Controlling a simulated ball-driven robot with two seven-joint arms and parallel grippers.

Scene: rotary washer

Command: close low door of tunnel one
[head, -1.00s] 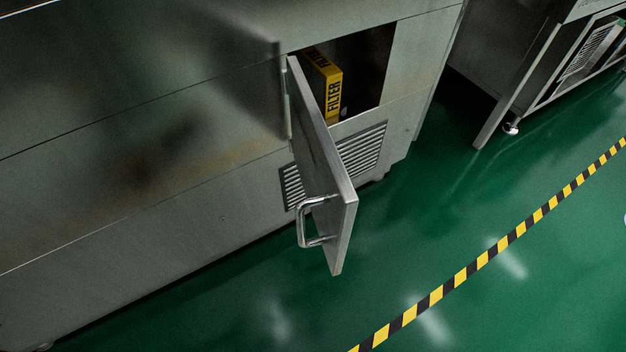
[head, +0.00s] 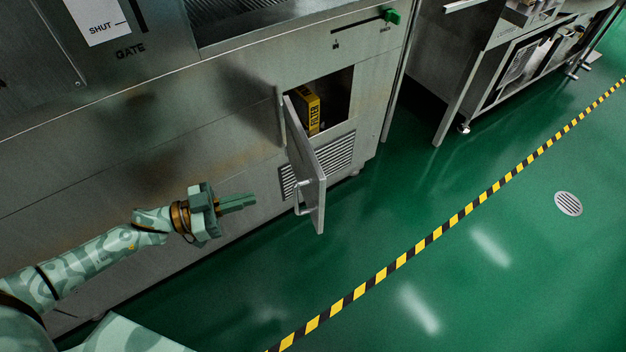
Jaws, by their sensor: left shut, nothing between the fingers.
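The low door (head: 307,160) of the steel machine stands open, swung out from its hinge side on the left of the opening. Its bar handle (head: 301,199) sits low on the face turned to the left. A yellow filter box (head: 313,112) is inside the open compartment, partly hidden by the door. My left gripper (head: 252,201) is shut and empty, to the left of the door and apart from it, with its fingers pointing toward the handle. My right gripper is not in view.
A vent grille (head: 337,153) is below the opening. A green lever knob (head: 392,17) is higher on the machine front. The green floor to the right is clear, with yellow-black tape (head: 440,232) and a round drain (head: 568,203). Another steel unit (head: 478,75) stands at the back right.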

